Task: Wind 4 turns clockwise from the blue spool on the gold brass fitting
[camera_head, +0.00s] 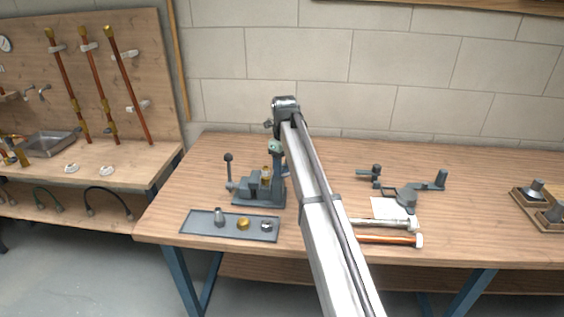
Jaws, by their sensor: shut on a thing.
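The gold brass fitting (266,171) stands upright in a grey vise (254,188) on the bench, left of my arm. My gripper (276,158) hangs down just above and beside the fitting, partly lost against the vise and my arm. A small round pale blue-green piece (274,147) shows at the end of my arm, which I take as the blue spool with my gripper shut on it. The fingers and any tape between spool and fitting are too small to make out.
A grey tray (190,226) in front of the vise holds a grey cone-like part (219,216), a gold ring (243,224) and a silver ring (267,225). Right of my arm lie pipes (388,239), a white sheet (384,208) and a grey tool (407,196). The vise handle (228,158) sticks up.

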